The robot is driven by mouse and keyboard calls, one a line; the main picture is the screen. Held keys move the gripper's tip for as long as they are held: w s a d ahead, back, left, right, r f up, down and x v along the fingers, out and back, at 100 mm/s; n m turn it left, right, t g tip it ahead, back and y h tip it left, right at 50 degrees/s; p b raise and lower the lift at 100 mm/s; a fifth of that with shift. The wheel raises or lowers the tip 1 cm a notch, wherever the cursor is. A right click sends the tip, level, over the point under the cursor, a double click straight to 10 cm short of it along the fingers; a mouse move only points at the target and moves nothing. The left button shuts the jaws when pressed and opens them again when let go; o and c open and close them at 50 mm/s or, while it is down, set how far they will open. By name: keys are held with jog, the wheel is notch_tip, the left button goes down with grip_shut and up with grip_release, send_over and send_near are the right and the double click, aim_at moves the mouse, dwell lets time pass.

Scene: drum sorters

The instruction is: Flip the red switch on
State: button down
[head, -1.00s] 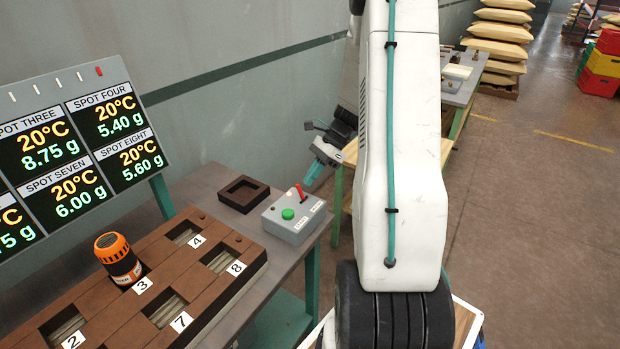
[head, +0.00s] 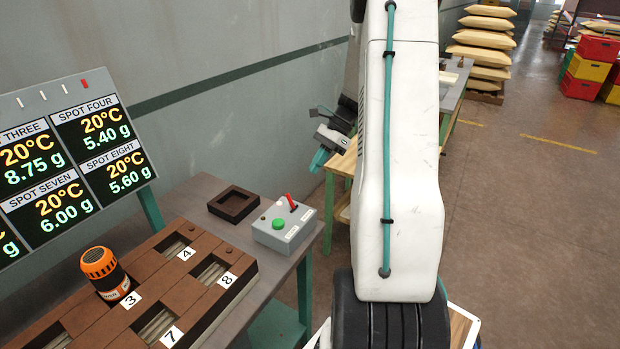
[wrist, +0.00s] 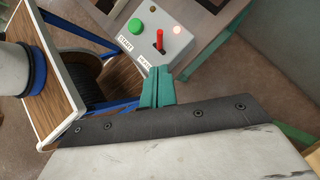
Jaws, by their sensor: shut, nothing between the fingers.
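The red switch (head: 291,201) is a small lever on top of a grey control box (head: 285,238), beside a round green button (head: 278,224). The lever tilts up and to the left in the head view. My gripper (head: 319,160) has teal fingers, shut and empty. It is up and right of the lever in the head view, apart from it. In the wrist view, my gripper (wrist: 157,80) points toward the box's near edge, below the lever.
A dark square tray (head: 233,204) lies left of the box on the grey table. A brown numbered rack (head: 200,290) holds an orange-topped drum (head: 104,272). A display board (head: 70,165) stands behind it. A wooden table (head: 342,160) stands beyond. Open floor lies to the right.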

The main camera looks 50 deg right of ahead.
jog(key=w+v, duration=0.1)
jog(key=v, duration=0.5)
jog(key=shift+d+r, duration=0.25)
jog(key=shift+r, duration=0.05)
jog(key=s+a+r+n+h, duration=0.2)
jog(key=s+a+n, duration=0.4)
jog(key=a, duration=0.6)
jog(key=s+a+r+n+h, duration=0.3)
jog(key=s+a+r+n, duration=0.2)
jog(key=a+n, duration=0.4)
jog(key=s+a+r+n+h, duration=0.2)
jog(key=s+a+n, duration=0.5)
jog(key=a, duration=0.8)
jog(key=shift+s+a+r+n+g+h, duration=0.2)
jog(key=shift+s+r+n+g+h, duration=0.15)
jog(key=shift+r+n, duration=0.4)
